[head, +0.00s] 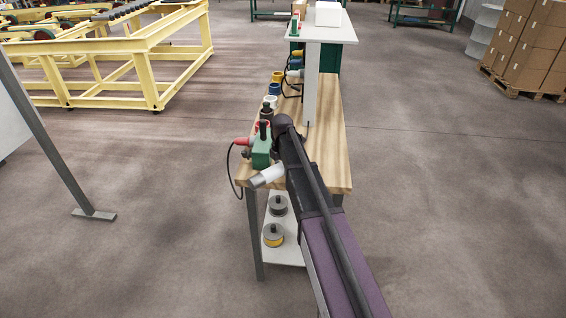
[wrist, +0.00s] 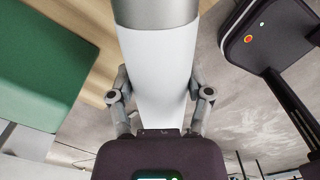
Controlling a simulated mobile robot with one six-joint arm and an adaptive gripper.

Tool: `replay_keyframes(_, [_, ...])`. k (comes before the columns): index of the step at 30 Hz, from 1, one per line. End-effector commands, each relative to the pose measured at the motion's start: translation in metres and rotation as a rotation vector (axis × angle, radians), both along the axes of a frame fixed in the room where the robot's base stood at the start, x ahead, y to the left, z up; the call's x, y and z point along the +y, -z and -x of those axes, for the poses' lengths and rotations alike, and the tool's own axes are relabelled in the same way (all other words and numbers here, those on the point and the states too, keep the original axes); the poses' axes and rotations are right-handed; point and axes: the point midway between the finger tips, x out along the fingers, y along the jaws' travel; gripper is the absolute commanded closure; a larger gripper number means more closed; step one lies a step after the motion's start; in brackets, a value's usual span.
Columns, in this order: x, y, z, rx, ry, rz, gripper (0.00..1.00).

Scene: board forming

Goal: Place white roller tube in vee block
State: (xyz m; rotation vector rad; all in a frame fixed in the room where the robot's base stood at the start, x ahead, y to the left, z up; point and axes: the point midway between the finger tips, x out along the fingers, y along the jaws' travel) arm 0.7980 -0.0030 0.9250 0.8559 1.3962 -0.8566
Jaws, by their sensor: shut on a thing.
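The white roller tube (head: 271,174) has a grey metal end and shows over the front left part of the wooden workbench (head: 325,165) in the head view. In the wrist view the tube (wrist: 158,75) runs up the middle, between the two fingers of my gripper (wrist: 160,95). The fingers are shut on it from both sides. In the head view my arm hides most of the gripper. A green block-like tool (head: 261,153) stands on the bench just behind the tube; a green surface (wrist: 45,65) fills the upper left of the wrist view. I cannot make out the vee block for certain.
A red-handled tool (head: 243,141) with a black cable is at the bench's left edge. Several coloured pots (head: 271,101) line that edge further back. A raised white shelf (head: 325,30) stands behind. Round weights (head: 274,235) sit on the lower shelf.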

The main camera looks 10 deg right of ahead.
Motion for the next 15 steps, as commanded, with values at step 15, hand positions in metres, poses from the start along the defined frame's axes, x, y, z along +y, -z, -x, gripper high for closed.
replay_keyframes(15, [0.009,-0.01,0.102,0.0,0.0,0.0,0.96])
